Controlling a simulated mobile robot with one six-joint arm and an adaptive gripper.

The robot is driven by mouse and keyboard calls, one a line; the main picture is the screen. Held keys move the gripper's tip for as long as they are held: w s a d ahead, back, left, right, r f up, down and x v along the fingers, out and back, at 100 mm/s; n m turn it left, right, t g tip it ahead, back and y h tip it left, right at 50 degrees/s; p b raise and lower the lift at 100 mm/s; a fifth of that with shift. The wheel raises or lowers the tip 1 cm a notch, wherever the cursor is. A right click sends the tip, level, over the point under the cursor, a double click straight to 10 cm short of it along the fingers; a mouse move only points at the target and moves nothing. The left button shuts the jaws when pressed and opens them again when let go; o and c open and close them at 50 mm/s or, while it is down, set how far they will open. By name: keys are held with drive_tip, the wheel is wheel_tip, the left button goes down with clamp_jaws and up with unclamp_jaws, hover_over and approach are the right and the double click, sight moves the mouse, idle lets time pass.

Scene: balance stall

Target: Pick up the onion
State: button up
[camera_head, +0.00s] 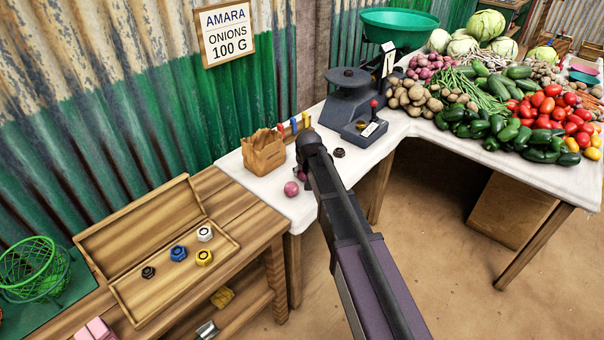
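A round pinkish-purple onion (291,188) lies on the white table top, near its front left edge. A second small pinkish round thing (302,176) shows just behind it, partly covered by my arm. My arm reaches in from the lower right, and its dark end joint stands over the table beside the onion. What seems to be my gripper (304,164) is a small dark part below that joint, close behind the onion. Its fingers are mostly hidden by my arm. I cannot see whether they are open or touch anything.
A brown paper bag (264,152) stands left of my arm. A dark scale (352,99) with a green pan (399,25) stands behind. Heaped vegetables (520,110) fill the right. A wooden box (170,290) with weights lies left. A sign (225,34) reads "AMARA ONIONS 100 G".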

drive_tip(key=shift+r, duration=0.1)
wheel_tip(320, 180, up, 4)
drive_tip(key=p, duration=0.3)
drive_tip(key=shift+f+p, duration=0.25)
drive_tip(key=shift+p, duration=0.1)
drive_tip(key=s+d+r+p, duration=0.1)
drive_tip(key=s+d, duration=0.9)
drive_tip(key=d, duration=0.2)
drive_tip(key=shift+d+r, duration=0.15)
drive_tip(key=shift+d, duration=0.1)
drive_tip(key=shift+r, duration=0.1)
wheel_tip(320, 180, up, 13)
drive_tip(key=p, duration=1.3)
drive_tip(key=shift+f, duration=0.2)
